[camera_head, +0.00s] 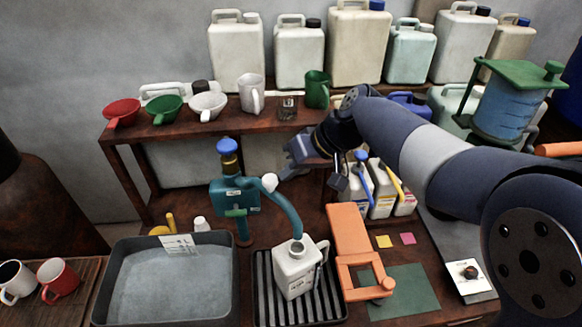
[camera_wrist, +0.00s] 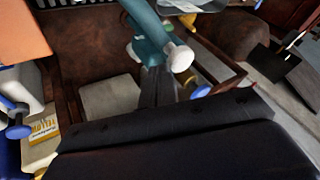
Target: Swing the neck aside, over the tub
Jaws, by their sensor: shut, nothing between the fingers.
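The teal neck (camera_head: 288,205) rises from the teal pump body (camera_head: 228,195) and curves right and down. Its end is above the open mouth of a white jug (camera_head: 293,272) on a black ribbed tray (camera_head: 262,290). A white knob (camera_head: 269,182) sits on the neck; it also shows in the wrist view (camera_wrist: 180,58). The grey tub (camera_head: 233,275) stands to the left of the jug, with no neck over it. My gripper (camera_head: 285,172) is shut and empty, close beside the knob. Whether it touches the neck, I cannot tell.
A blue knob (camera_head: 227,146) tops the pump. Small bottles (camera_head: 382,190) stand right of my gripper, and an orange stand (camera_head: 348,235) is right of the jug. A wooden shelf (camera_head: 185,128) with funnels and mugs runs behind. The space above the tub looks clear.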

